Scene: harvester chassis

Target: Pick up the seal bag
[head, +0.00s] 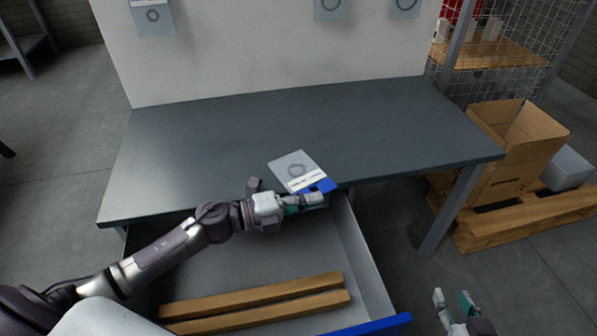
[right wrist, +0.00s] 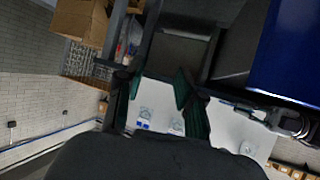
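My left gripper (head: 318,199) is just in front of the table edge, right by the blue end. Its fingers look close together; whether they touch or pinch the bag is hidden. My right gripper (head: 454,298) is open and empty, low at the right, away from the table. Its parted fingers also show in the right wrist view (right wrist: 155,95).
The table (head: 220,140) is otherwise bare. Below it an open drawer (head: 375,265) holds two wooden bars (head: 255,298). Similar bags (head: 153,18) hang on the back panel. A cardboard box (head: 515,150) stands on a pallet (head: 530,215) at the right.

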